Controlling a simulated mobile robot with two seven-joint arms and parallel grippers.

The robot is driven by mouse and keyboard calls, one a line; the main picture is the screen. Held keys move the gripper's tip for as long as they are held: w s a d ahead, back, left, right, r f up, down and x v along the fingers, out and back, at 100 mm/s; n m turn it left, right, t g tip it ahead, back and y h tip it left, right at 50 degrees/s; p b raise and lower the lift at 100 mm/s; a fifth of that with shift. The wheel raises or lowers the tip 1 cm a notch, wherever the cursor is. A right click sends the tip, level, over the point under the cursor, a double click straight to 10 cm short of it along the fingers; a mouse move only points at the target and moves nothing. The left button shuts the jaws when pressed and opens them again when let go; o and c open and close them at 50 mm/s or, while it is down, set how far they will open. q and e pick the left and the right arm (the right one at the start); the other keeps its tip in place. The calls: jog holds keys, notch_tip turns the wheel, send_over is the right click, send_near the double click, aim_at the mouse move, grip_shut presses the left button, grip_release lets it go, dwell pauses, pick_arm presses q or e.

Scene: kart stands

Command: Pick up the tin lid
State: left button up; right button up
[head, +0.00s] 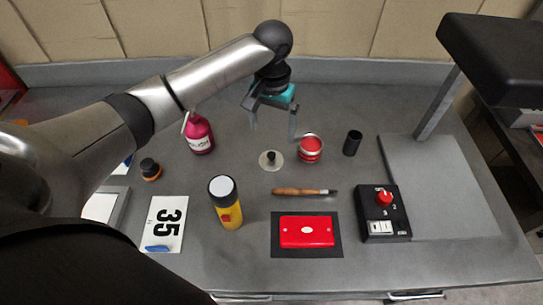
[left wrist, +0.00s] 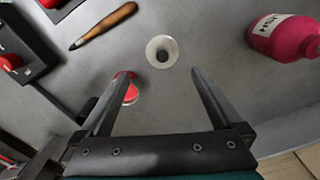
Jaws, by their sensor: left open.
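A pale round disc with a dark knob (head: 270,160), which looks like the tin lid, lies flat on the grey bench top. In the left wrist view the disc (left wrist: 151,46) is centred just beyond the fingertips. The red tin (head: 310,149) stands to its right; in the left wrist view the tin (left wrist: 130,92) is partly hidden by a finger. My left gripper (head: 273,131) is open and empty, above and slightly behind the disc, its fingers pointing down. It also shows in the left wrist view (left wrist: 163,74). My right gripper is not in view.
A pink bottle (head: 200,136) stands left of the disc and a black cylinder (head: 352,143) right of the tin. A wooden-handled tool (head: 300,192) lies in front. A yellow torch-like cylinder (head: 226,205), red box (head: 307,231) and black control box (head: 377,203) are nearer the front.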

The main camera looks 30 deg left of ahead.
pick_arm(q)
send_over(272, 154)
jog(key=f, duration=0.5)
jog(key=shift+s+d+b, duration=0.15)
jog(key=shift+s+b, duration=0.15)
jog(key=shift+b, duration=0.05)
jog(key=shift+f, duration=0.5)
jog(key=f, duration=0.2)
jog(key=f+b, duration=0.1)
jog(key=f, duration=0.2)
jog(key=shift+w+a, duration=0.2)
jog(key=c, duration=1.1)
jog(key=shift+r, duration=0.1)
